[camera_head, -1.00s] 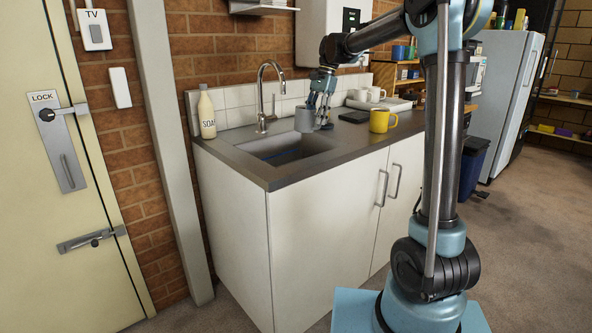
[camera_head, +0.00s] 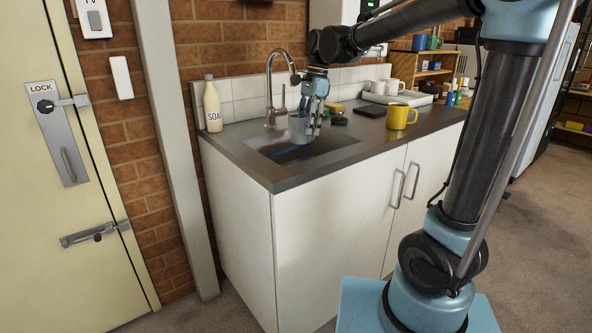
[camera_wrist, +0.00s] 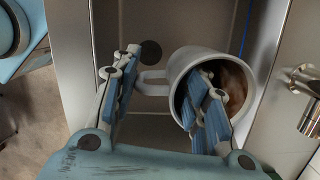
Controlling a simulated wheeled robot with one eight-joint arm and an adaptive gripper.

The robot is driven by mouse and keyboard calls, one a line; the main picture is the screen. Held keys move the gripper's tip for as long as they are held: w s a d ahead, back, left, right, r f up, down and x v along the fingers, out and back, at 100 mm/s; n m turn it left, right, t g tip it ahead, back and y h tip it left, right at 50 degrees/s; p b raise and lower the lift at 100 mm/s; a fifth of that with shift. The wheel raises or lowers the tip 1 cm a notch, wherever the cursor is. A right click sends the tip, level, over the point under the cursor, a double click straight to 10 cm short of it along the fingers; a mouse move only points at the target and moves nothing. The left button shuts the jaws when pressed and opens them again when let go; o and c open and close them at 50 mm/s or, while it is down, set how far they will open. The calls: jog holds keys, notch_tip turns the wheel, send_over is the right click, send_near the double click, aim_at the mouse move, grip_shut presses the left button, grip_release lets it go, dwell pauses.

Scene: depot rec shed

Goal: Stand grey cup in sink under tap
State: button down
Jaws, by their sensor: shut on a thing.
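The grey cup (camera_head: 298,128) is upright, or nearly so, over the sink (camera_head: 328,146), just below the spout of the tap (camera_head: 270,100) in the head view. My gripper (camera_head: 316,128) is shut on the cup from its right side. In the wrist view my gripper (camera_wrist: 170,66) has one finger inside the mouth of the cup (camera_wrist: 184,62) and the other outside, beyond the handle. The sink floor with its dark drain (camera_wrist: 150,52) lies below. I cannot tell whether the cup's base touches the sink floor.
A soap bottle (camera_head: 212,106) stands left of the tap. A yellow mug (camera_head: 398,117), a dark flat object (camera_head: 370,110) and a tray with white mugs (camera_head: 396,97) are on the counter to the right. The counter front edge is clear.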

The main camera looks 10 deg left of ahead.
notch_tip(320, 180, down, 13)
jog(key=shift+r, duration=0.1)
jog(key=shift+w+a+f, duration=0.25)
jog(key=shift+w+a, duration=0.45)
jog(key=shift+a, duration=0.1)
jog(key=shift+w+a+f, duration=0.25)
jog(key=shift+w+a, duration=0.45)
jog(key=shift+a, duration=0.05)
jog(key=shift+f, duration=0.1)
jog(key=c, duration=0.9)
grip_release()
jog(key=shift+f, duration=0.1)
jog(key=r, duration=0.4)
jog(key=w+d+r, duration=0.1)
jog(key=r, duration=0.7)
jog(key=shift+w+d, duration=0.2)
jog(key=shift+d, duration=0.2)
